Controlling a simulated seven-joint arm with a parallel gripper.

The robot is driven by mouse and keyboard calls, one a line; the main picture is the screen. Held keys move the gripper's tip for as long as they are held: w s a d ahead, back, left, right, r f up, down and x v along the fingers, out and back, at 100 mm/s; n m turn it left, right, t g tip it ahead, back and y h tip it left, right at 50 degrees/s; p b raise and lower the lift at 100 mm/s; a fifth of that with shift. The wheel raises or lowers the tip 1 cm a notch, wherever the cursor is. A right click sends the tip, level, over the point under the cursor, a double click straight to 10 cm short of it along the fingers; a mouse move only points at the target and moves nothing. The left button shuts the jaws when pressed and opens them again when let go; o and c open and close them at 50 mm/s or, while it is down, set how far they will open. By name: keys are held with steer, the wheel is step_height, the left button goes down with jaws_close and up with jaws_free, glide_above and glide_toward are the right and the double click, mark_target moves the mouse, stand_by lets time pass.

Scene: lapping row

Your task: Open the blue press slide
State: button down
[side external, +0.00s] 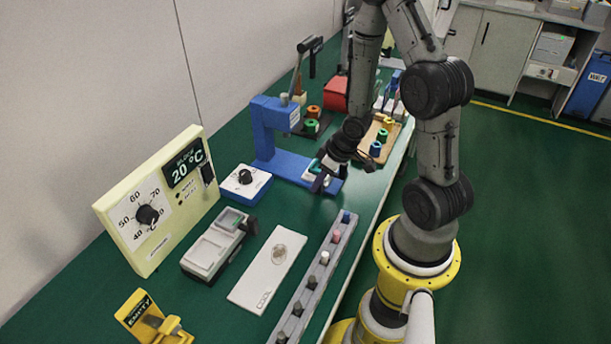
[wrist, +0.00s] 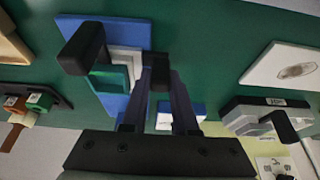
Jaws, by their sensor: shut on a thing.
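The blue press (side external: 268,125) stands on the green bench, with its flat blue base reaching toward the bench's front edge. Its slide, a white and green tray, sits on that base, partly hidden by my gripper in the side view. In the wrist view the slide (wrist: 108,78) lies left of my fingers, over the blue base (wrist: 135,30). A black block (wrist: 82,48) stands up at the slide's left side.
A white dial box (side external: 245,184), a lidded grey box (side external: 215,248) and a white pad (side external: 268,270) lie on the near side. A wooden tray of coloured spools (side external: 378,135) is beyond my gripper. A row of coloured pegs (side external: 324,258) lines the front edge.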

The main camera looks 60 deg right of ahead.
steer(key=c, duration=1)
jaws_free()
steer(key=shift+o, duration=0.2)
steer(key=v, duration=1.2)
